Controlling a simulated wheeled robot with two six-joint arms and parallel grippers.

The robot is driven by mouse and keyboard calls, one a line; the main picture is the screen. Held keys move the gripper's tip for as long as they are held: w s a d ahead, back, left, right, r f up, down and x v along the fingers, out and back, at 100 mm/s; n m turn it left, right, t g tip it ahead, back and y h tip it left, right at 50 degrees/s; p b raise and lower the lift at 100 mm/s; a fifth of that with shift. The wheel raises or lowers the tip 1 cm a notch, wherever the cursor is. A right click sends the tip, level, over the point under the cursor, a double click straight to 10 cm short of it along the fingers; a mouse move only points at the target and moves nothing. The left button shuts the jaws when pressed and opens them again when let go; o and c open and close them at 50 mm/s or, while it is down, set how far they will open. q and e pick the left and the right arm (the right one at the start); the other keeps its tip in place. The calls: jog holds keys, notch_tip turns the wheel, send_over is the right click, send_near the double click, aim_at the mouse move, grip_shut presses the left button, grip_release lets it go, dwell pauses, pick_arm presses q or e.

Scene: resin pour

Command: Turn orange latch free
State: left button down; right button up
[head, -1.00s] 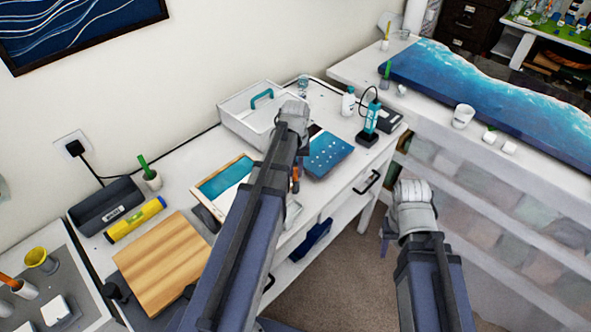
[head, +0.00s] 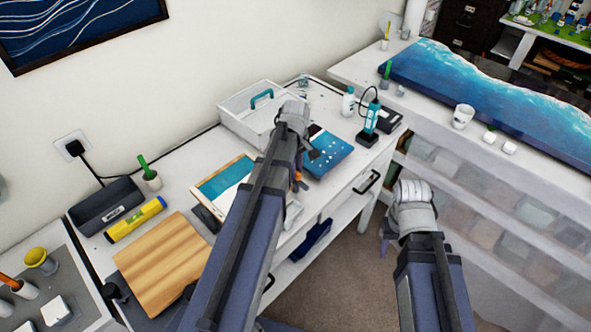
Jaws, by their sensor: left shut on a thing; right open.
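My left arm reaches over the white desk, and its wrist hides much of what lies under it. My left gripper (head: 305,160) is partly seen just right of the forearm, beside the blue panel. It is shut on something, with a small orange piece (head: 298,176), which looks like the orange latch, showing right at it. The forearm hides what the latch is attached to. My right gripper (head: 385,240) hangs over the floor at the right of the desk, mostly hidden behind its own wrist. It is open and apart from any object.
The blue panel (head: 328,156) lies right of the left gripper. A white tray with a teal handle (head: 240,110) stands behind. A teal bottle (head: 372,117) stands at the right. A wooden board (head: 160,262) and yellow level (head: 135,219) lie at left. Bare floor (head: 345,270) is below.

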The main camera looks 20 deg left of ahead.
pick_arm(q)
jog(key=shift+n, duration=0.5)
jog(key=c, duration=0.8)
grip_release()
jog(key=shift+r, duration=0.1)
notch_tip(320, 180, up, 8)
jog(key=p, duration=0.8)
jog(key=shift+f, duration=0.2)
